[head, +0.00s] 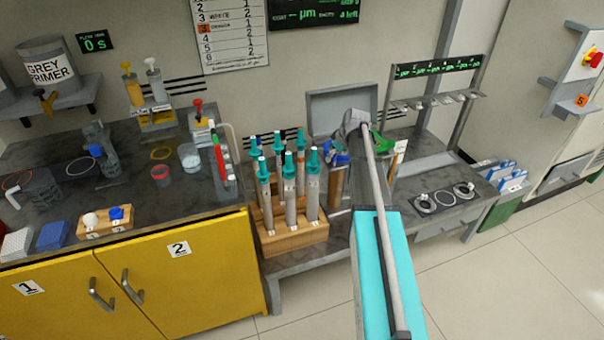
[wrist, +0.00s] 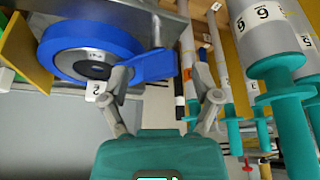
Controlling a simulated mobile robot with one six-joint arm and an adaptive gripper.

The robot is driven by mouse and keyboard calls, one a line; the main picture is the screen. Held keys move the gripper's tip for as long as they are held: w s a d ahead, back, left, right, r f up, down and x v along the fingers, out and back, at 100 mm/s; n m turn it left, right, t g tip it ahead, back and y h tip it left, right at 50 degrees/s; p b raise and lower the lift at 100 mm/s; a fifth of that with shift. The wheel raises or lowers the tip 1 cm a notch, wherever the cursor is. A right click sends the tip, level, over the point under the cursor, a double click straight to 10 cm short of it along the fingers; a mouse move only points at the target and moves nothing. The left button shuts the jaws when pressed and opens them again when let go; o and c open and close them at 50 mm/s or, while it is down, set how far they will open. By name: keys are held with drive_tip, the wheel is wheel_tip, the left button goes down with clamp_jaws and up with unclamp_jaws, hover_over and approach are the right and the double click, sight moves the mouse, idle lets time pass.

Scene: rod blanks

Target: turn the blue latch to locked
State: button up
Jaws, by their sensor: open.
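The blue latch (wrist: 95,48) fills the upper left of the wrist view. It is a thick blue disc with a grey metal centre and a flat blue handle (wrist: 152,66) sticking out to the right. My gripper (wrist: 163,90) is open, with one finger on each side of the handle in that view. The left finger overlaps the disc's lower edge; I cannot tell whether it touches. The right finger stands apart from the handle's end. In the head view the latch (head: 338,158) is small and partly hidden by my arm's end, and the fingers are not clear.
A wooden rack (head: 292,238) of teal-topped syringes stands left of the latch; several syringes (wrist: 262,60) show close on the right in the wrist view. A grey stand with hooks (head: 437,100) is at the right. The tiled floor (head: 500,285) is clear.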

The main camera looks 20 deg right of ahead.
drive_tip(key=m+h, duration=0.1)
drive_tip(key=m, duration=0.3)
drive_tip(key=shift+a+m+t+h, duration=0.1)
drive_tip(key=shift+m+t+h, duration=0.2)
drive_tip(key=shift+m+h, duration=0.1)
drive_tip(key=shift+s+r+p, duration=0.15)
drive_tip(key=shift+r+p, duration=0.3)
drive_tip(key=p+v, duration=1.2)
drive_tip(key=v, duration=0.1)
drive_tip(key=s+a+g+p, duration=0.1)
drive_tip(key=s+a+g, duration=0.2)
drive_tip(key=s+a, duration=1.2)
drive_tip(key=shift+a+r+g+p, duration=0.2)
drive_tip(key=shift+a+g+p, duration=0.15)
drive_tip(key=shift+a, duration=1.7)
drive_tip(key=s+a, duration=0.3)
drive_tip(key=s, duration=0.2)
drive_tip(key=shift+s+a+r+m+g+p, duration=0.2)
drive_tip(key=shift+a+r+m+g+p, duration=0.1)
drive_tip(key=shift+a+g, duration=0.15)
